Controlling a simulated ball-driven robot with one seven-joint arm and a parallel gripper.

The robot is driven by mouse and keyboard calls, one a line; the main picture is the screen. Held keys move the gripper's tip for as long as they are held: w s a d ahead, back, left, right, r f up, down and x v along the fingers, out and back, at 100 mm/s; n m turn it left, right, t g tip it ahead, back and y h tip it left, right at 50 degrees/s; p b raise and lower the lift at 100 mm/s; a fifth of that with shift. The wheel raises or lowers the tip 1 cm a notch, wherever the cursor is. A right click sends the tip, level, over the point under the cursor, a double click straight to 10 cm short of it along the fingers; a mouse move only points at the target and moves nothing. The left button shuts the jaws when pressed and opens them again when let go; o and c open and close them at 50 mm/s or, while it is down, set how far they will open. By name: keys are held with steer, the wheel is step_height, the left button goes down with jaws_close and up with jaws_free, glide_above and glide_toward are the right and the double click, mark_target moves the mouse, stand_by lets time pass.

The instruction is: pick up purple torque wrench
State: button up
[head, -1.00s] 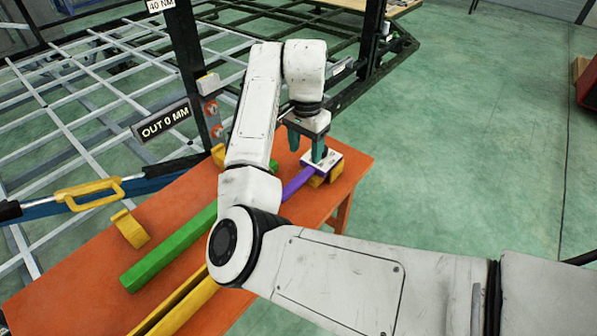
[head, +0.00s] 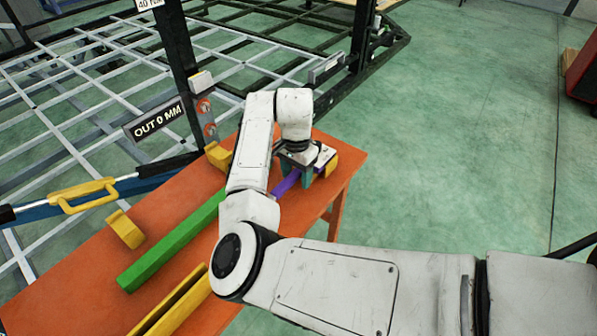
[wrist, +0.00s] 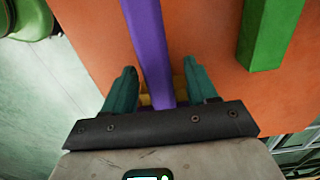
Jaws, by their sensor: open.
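The purple torque wrench (head: 286,184) lies on the orange table toward its far right end, partly hidden by my arm in the head view. In the wrist view the purple wrench (wrist: 151,50) runs lengthwise down between the two teal fingers of my gripper (wrist: 160,92). My gripper (head: 297,176) is open, pointing down, with one finger on each side of the wrench and visible space beside it. Whether the fingers touch the wrench cannot be told. Something yellow shows under the wrench between the fingers.
The orange table (head: 85,275) also holds a green bar (head: 170,242), a yellow bar (head: 172,305) and a yellow block (head: 124,229). The green bar (wrist: 268,35) lies right of the wrench in the wrist view. A metal frame stands behind the table. Open green floor lies to the right.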

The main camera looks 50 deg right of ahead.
steer(key=shift+c, duration=0.2)
jaws_close()
stand_by(0.4)
